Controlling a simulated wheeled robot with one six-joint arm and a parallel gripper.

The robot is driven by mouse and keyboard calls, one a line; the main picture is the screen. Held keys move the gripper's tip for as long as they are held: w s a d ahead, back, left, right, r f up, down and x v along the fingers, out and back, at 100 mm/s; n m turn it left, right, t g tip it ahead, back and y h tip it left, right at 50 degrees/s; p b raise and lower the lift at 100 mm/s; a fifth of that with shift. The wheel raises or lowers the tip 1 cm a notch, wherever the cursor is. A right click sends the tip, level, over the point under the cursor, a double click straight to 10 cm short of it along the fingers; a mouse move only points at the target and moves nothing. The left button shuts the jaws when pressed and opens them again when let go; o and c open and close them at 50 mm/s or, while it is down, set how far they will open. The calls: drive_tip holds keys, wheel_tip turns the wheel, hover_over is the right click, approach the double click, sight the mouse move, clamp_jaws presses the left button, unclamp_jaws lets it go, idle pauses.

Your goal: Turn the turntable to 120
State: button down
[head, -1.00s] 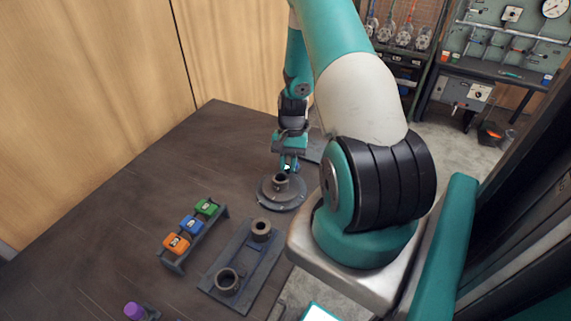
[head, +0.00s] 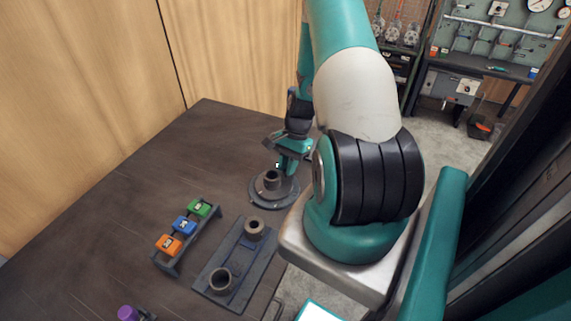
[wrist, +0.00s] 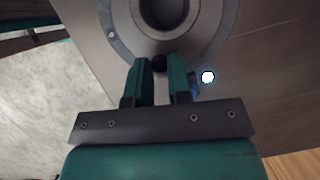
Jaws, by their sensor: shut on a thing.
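The turntable (head: 262,198) is a dark round disc on the dark table, with a flanged pipe piece (head: 271,180) standing upright at its centre. In the wrist view the turntable's light ring (wrist: 113,36) and the pipe's round bore (wrist: 165,8) show at the top. My gripper (head: 279,166) is at the turntable's far side in the head view. In the wrist view my gripper (wrist: 160,68) has its two green fingers close around a small dark knob (wrist: 159,62) at the disc's rim. The turntable's angle marks are too small to read.
A rack with orange (head: 168,244), blue (head: 184,225) and green (head: 200,208) blocks stands left of a grey plate (head: 236,263) bearing two pipe pieces. A purple item (head: 127,313) is at the front. A bright white spot (wrist: 208,77) shows beside the fingers. The table's left part is clear.

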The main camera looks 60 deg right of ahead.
drive_tip(key=shift+s+m, duration=0.25)
drive_tip(key=shift+m, duration=0.25)
idle(0.4)
drive_tip(key=c, duration=1.1)
unclamp_jaws()
drive_tip(key=shift+o, duration=0.2)
drive_tip(key=b+v, duration=0.2)
drive_tip(key=v, duration=1.5)
drive_tip(key=shift+s+r, duration=0.15)
drive_tip(key=shift+s, duration=0.15)
